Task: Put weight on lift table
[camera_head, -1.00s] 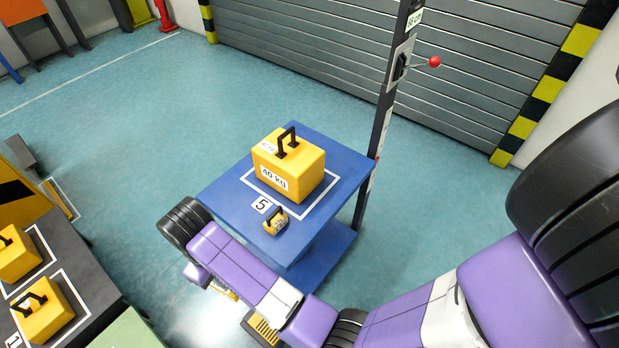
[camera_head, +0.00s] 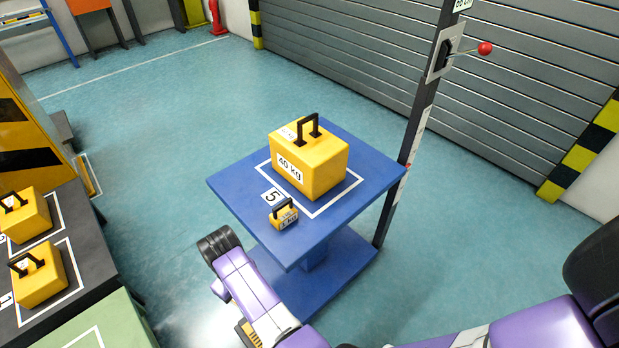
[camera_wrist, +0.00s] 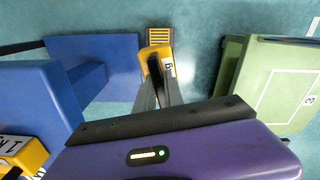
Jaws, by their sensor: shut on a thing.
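The blue lift table (camera_head: 340,205) stands in the middle of the head view; its top (camera_wrist: 35,105) is at the left of the wrist view. A big yellow 40 kg weight (camera_head: 308,160) with a black handle stands inside its white outline. A small yellow weight (camera_head: 283,216) stands near the front-left edge, partly showing in the wrist view (camera_wrist: 22,152). My gripper (camera_wrist: 160,88) is shut on another yellow weight (camera_wrist: 153,62), beside the table and above the floor. My arm hides the gripper and this weight in the head view.
Two yellow weights (camera_head: 25,214) (camera_head: 38,275) stand on a dark bench at left. A green block (camera_head: 105,325) is next to it. A yellow ribbed pedal (camera_wrist: 158,38) is near the table's base. A post with a red-knobbed lever (camera_head: 485,48) stands behind the table.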

